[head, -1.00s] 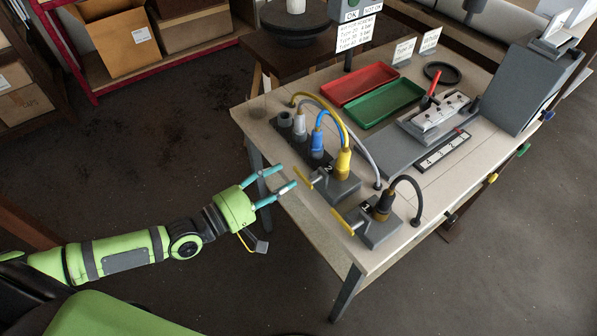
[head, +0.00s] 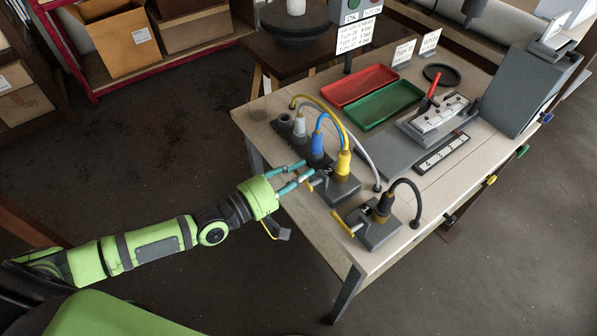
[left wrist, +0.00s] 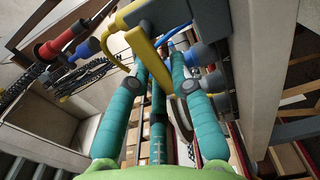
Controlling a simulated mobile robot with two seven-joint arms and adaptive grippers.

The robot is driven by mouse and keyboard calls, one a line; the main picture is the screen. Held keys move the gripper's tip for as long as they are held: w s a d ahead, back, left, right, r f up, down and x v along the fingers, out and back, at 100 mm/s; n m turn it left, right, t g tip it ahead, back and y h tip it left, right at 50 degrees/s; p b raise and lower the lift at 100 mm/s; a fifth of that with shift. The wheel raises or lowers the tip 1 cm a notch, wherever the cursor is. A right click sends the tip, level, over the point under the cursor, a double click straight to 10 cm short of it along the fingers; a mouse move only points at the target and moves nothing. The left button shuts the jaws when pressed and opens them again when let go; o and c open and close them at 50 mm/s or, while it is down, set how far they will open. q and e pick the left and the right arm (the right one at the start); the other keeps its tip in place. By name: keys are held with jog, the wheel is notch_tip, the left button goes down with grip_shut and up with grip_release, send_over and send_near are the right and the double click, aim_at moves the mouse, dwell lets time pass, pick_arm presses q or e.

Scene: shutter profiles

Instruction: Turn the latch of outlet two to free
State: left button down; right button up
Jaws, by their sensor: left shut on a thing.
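Outlet two is a grey box (head: 338,190) near the table's front edge with a yellow plug (head: 343,163) standing in it. Its yellow latch handle (head: 310,187) is partly hidden by my left gripper (head: 305,175). The teal fingers are shut on this handle. In the left wrist view the fingers (left wrist: 160,75) close around a yellow bar (left wrist: 147,52). The exact turn of the latch is hard to tell. Outlet one, a similar grey box (head: 382,236), stands nearer the corner with its own yellow latch (head: 346,224) and a black plug. My right gripper is not in view.
Sockets with grey and blue plugs (head: 317,146) stand just behind outlet two, with cables arching over. A red tray (head: 358,84), a green tray (head: 383,105) and a grey fixture with a red lever (head: 424,98) lie farther back. The floor in front is clear.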

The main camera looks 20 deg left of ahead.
aim_at(310, 186)
pick_arm(q)
jog(key=shift+r, duration=0.1)
jog(key=m+p, duration=0.1)
jog(key=m, duration=0.1)
jog(key=r+m+p, duration=0.1)
jog(key=shift+s+d+r+m, duration=0.1)
jog(key=shift+d+r+m, duration=0.05)
jog(key=shift+m, duration=0.25)
jog(key=m+p, duration=0.1)
jog(key=r+m+p, duration=0.1)
jog(key=m, duration=0.1)
jog(key=m+p, duration=0.1)
jog(key=m, duration=0.1)
jog(key=shift+s+d+r, duration=0.15)
jog(key=shift+s+d, duration=0.15)
jog(key=shift+d, duration=0.1)
jog(key=m, duration=0.1)
jog(key=m+p, duration=0.1)
jog(key=m, duration=0.1)
jog(key=s+d+m+p, duration=0.1)
jog(key=shift+r+m, duration=0.25)
jog(key=shift+m, duration=0.15)
jog(key=shift+s+d+m+p, duration=0.2)
jog(key=shift+d+m+p, duration=0.1)
jog(key=shift+m, duration=0.8)
jog(key=shift+s+d+m+p, duration=0.2)
jog(key=shift+d+m, duration=0.1)
jog(key=shift+m, duration=0.8)
jog(key=c, duration=1.1)
grip_release()
